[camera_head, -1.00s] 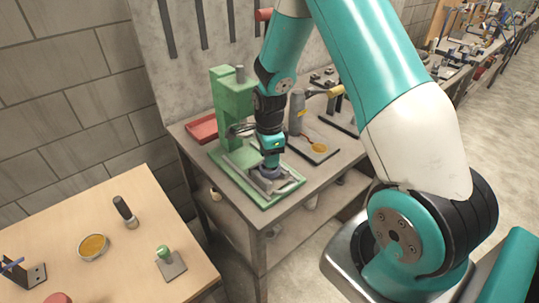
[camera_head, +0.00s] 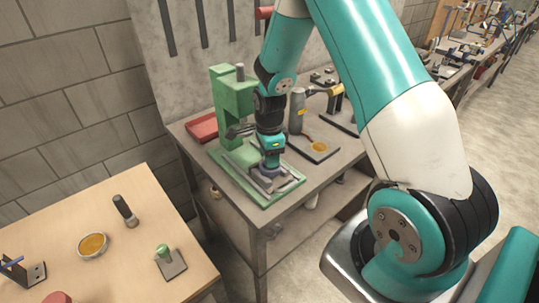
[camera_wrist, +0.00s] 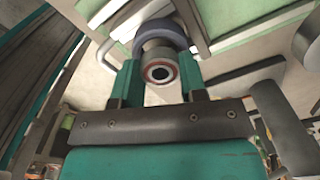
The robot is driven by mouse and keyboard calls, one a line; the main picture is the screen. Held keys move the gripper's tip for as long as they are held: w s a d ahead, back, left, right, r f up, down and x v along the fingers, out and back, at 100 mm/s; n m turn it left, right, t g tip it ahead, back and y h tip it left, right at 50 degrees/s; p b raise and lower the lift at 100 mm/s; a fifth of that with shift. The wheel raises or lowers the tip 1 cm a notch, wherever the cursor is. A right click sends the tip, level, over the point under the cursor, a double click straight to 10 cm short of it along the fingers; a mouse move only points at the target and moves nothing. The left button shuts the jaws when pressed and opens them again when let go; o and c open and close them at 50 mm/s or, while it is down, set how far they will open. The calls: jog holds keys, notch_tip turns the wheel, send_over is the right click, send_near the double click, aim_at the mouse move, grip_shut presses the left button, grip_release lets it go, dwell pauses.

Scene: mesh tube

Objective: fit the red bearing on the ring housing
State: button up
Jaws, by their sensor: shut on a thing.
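My gripper (camera_head: 270,163) points down over the green press on the metal bench. In the wrist view, its two teal fingers (camera_wrist: 161,82) are shut on the bearing (camera_wrist: 150,68), a small pale ring with a red rim and a dark centre. The ring housing (camera_wrist: 158,25), a blue-grey ring, shows just beyond the bearing and lines up closely with it. In the head view the fingertips and bearing are mostly hidden at the housing (camera_head: 264,173). I cannot tell whether the bearing touches the housing or sits in it.
The green press column (camera_head: 232,95) rises close behind my gripper. A red tray (camera_head: 202,129) lies to the left. A grey bottle (camera_head: 297,110) and a dark plate with an orange disc (camera_head: 318,147) stand to the right. A wooden table (camera_head: 105,225) with several small parts is at lower left.

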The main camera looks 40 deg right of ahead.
jog(key=shift+f+b, duration=0.35)
jog(key=shift+f, duration=0.15)
dwell(0.3)
jog(key=o, duration=1)
jog(key=shift+o, duration=0.2)
notch_tip(320, 180, up, 18)
jog(key=b, duration=0.2)
jog(key=shift+f, duration=0.25)
jog(key=shift+a, duration=0.1)
jog(key=s+a+r+n+y, duration=0.2)
jog(key=s+a+n, duration=0.9)
jog(key=n, duration=0.3)
jog(key=s+a+r+n+y, duration=0.2)
jog(key=s+a+n, duration=0.9)
jog(key=n, duration=0.4)
jog(key=shift+s+r, duration=0.15)
jog(key=shift+r, duration=0.1)
